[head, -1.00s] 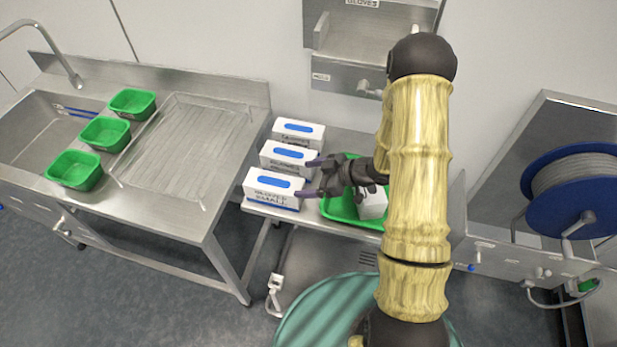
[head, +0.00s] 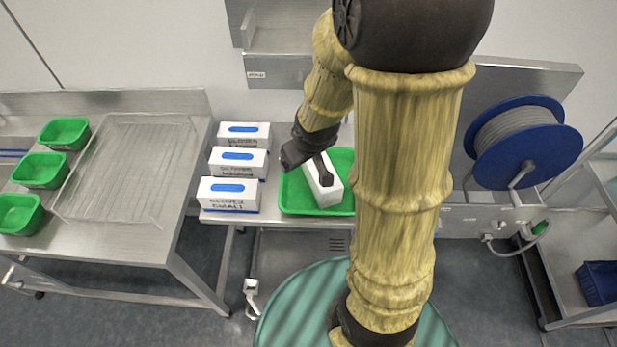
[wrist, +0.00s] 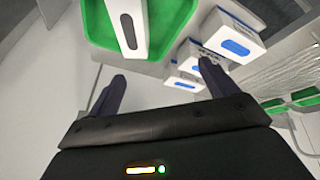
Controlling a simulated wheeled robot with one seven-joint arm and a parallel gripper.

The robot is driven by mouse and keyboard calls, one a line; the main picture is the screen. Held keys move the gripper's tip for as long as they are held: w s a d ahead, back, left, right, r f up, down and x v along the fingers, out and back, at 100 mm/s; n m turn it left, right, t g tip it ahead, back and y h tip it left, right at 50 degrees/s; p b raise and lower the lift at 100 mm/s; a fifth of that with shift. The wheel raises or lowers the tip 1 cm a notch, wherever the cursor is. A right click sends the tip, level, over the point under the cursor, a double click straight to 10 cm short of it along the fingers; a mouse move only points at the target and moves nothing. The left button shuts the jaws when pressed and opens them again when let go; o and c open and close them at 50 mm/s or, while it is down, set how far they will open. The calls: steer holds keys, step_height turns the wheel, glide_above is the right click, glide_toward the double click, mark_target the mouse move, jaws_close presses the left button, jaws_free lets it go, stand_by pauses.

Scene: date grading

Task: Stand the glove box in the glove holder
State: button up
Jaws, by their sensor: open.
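A white glove box with a dark slot (head: 331,193) lies in the green tray (head: 290,197) on the bench. It also shows at the top of the wrist view (wrist: 128,32). Three white glove boxes with blue slots stand in a row left of the tray; the front one (head: 228,203) reads "gloves small". The steel wall rack (head: 290,38), labelled for gloves in the earlier view, is cut off at the top. My gripper (wrist: 163,88) is open and empty, its fingers apart. In the head view it is over the tray's left part, beside the dark-slotted box.
A steel drainer table (head: 110,240) with several green tubs (head: 40,170) stands at left. A blue hose reel (head: 525,142) is on the right wall, near a steel trolley holding a blue bin (head: 598,283). My arm hides the bench's right part.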

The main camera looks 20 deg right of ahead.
steer(key=s+a+r+m+g, duration=0.2)
steer(key=s, duration=0.6)
steer(key=shift+s+r+m, duration=0.15)
steer(key=shift+r+m, duration=0.05)
steer(key=shift+m, duration=0.2)
steer(key=shift+o, duration=0.4)
